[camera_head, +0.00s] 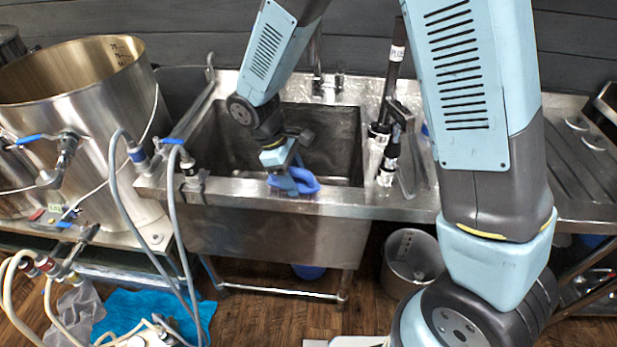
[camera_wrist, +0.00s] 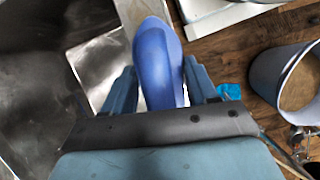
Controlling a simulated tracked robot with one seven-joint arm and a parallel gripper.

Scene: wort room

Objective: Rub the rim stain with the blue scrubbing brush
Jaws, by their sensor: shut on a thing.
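The blue scrubbing brush (camera_head: 293,182) is at the front rim of the steel sink (camera_head: 260,208). My gripper (camera_head: 284,165) is shut on it, just above the rim. In the wrist view the brush (camera_wrist: 158,65) stands out between the two fingers of my gripper (camera_wrist: 160,88), over the sink's front edge. The brush appears to be at or on the rim; I cannot tell whether it touches. No stain can be made out; the brush and gripper cover part of the rim.
A large steel kettle (camera_head: 85,90) with hoses stands left of the sink. Black-handled tools (camera_head: 385,150) stand at the sink's right side. A round metal pot (camera_head: 410,258) is on the floor below, and a blue cloth (camera_head: 150,312) lies at the lower left.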

